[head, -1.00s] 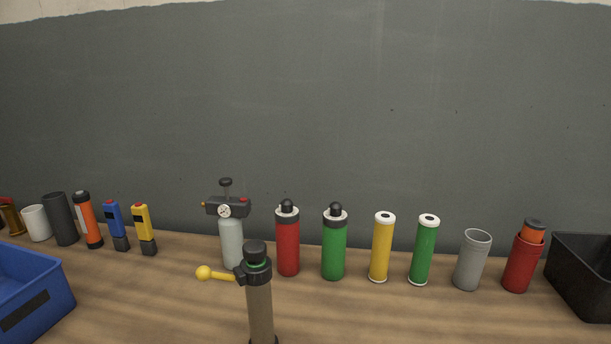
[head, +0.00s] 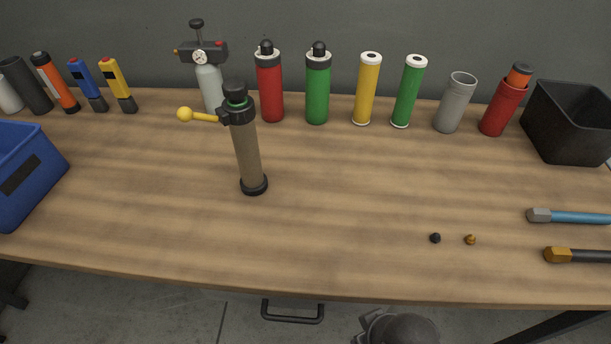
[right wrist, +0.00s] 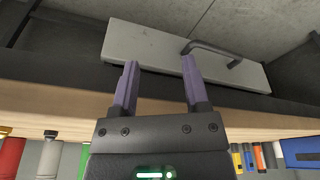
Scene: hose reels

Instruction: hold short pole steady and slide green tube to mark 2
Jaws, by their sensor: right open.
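A green tube (head: 407,92) with white ends stands upright at the back of the bench, right of a yellow tube (head: 367,90) of the same shape. A green cylinder (head: 318,92) with a black top stands farther left. I cannot pick out a short pole for certain, and no mark 2 is legible. A brown cylinder (head: 247,150) with black end collars and a yellow ball lever stands upright mid-bench. My right gripper (right wrist: 158,85) is open and empty in the right wrist view, by the bench's front edge and a grey drawer front. My left gripper is not in view.
A blue bin (head: 45,190) is at the left, a black bin (head: 570,135) at the back right. A blue rod (head: 580,217) and a dark rod (head: 590,256) lie at the right edge. Two small caps (head: 436,238) lie nearby. The bench's front middle is clear.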

